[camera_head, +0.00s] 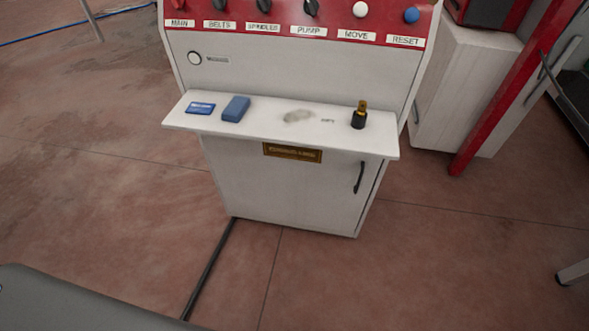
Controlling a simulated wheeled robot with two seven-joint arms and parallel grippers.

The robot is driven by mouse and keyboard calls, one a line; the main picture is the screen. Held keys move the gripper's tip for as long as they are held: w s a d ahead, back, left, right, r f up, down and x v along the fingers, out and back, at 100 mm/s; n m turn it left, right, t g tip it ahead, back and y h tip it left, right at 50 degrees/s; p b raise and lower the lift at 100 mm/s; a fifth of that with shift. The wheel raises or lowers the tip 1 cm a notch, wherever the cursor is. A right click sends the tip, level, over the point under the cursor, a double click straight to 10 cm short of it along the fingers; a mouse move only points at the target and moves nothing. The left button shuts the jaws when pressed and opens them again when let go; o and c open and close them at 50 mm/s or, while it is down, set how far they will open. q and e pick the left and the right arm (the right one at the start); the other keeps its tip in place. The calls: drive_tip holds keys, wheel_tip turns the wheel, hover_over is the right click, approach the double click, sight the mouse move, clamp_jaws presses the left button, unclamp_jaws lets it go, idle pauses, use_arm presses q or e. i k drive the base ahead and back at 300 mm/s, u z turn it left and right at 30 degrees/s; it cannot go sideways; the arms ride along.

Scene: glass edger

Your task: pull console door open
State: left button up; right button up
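The white console (290,66) stands in the middle of the camera_head view, with a red panel of labelled knobs and buttons along its top. Its door (280,185) is the white lower front below the shelf, and it looks shut. A black upright handle (360,177) sits near the door's right edge. A brass-coloured plate (292,153) is fixed under the shelf at the top of the door. Neither of my grippers shows in this view.
A shelf (265,122) juts out above the door, holding a blue and white packet (201,108), a blue block (236,109) and a small dark bottle (359,115). A red post (508,95) and white cabinet (462,90) stand right. Floor in front is mostly clear, with a dark strip (208,268).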

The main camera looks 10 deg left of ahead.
sight(326, 189)
drive_tip(key=u, duration=0.05)
drive_tip(key=k, duration=0.5)
drive_tip(key=z, duration=1.1)
drive_tip(key=i, duration=0.7)
drive_tip(key=z, duration=0.15)
